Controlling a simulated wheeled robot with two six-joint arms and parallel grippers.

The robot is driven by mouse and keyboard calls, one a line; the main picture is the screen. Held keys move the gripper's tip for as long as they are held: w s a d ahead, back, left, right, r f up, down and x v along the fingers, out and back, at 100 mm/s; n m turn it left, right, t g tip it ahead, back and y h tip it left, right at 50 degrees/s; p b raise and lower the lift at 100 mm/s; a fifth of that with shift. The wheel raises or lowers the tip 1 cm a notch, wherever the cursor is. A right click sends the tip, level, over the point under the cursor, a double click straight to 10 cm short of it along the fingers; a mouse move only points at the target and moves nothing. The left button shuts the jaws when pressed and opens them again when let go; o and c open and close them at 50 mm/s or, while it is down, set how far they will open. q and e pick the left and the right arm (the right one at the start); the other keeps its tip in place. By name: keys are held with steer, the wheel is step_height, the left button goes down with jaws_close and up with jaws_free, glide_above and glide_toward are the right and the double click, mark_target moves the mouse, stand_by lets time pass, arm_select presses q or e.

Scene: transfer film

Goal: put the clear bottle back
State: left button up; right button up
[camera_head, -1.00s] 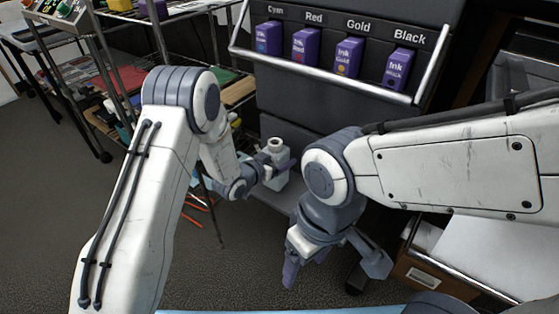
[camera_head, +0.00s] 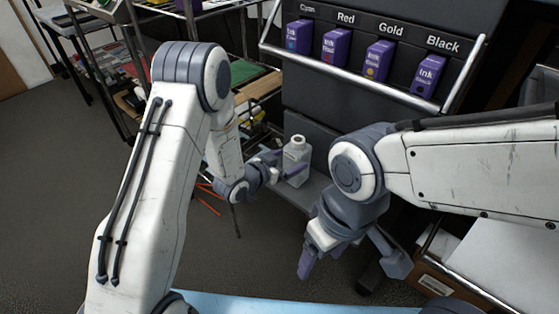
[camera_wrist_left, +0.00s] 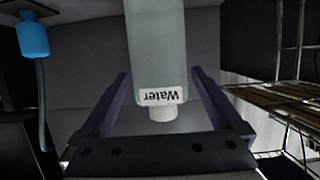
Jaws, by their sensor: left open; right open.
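The clear bottle (camera_head: 295,158) stands upright on a grey ledge (camera_head: 318,190) below the ink panel. It shows upside down in the left wrist view (camera_wrist_left: 157,48), with a white "Water" label and a white cap. My left gripper (camera_head: 282,167) is open in front of the bottle. In the left wrist view my left gripper's fingers (camera_wrist_left: 161,74) lie to either side of the bottle, with gaps between. My right gripper (camera_head: 352,262) is open and empty, hanging lower and to the right of the bottle.
Purple ink boxes (camera_head: 379,60) stand in a labelled panel behind a metal rail (camera_head: 362,97). A wire rack (camera_head: 262,90) with clutter is behind my left arm. A blue surface (camera_head: 250,303) lies at the bottom edge. Carpet (camera_head: 50,200) is clear at left.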

arm_select(q)
steer(key=p+v, duration=0.1)
steer(key=v, duration=0.4)
steer(key=shift+s+d+r+g+y, duration=0.25)
steer(key=shift+r+g+y, duration=0.05)
steer(key=shift+r+g, duration=0.15)
steer(key=s+r+g+y, duration=0.2)
steer(key=s+r+g, duration=0.1)
steer(key=s, duration=0.7)
steer(key=s+r+g+y, duration=0.2)
steer(key=s+r+g, duration=0.2)
steer(key=s, duration=0.6)
steer(key=s+r+g+y, duration=0.2)
steer(key=s+r, duration=0.3)
steer(key=s, duration=0.5)
steer(key=shift+s+g+y, duration=0.3)
steer(key=shift+s+g, duration=0.1)
steer(key=shift+g, duration=0.35)
steer(key=shift+a, duration=0.15)
step_height(320, 180, up, 34)
steer(key=p, duration=3.3)
steer(key=shift+p, duration=0.35)
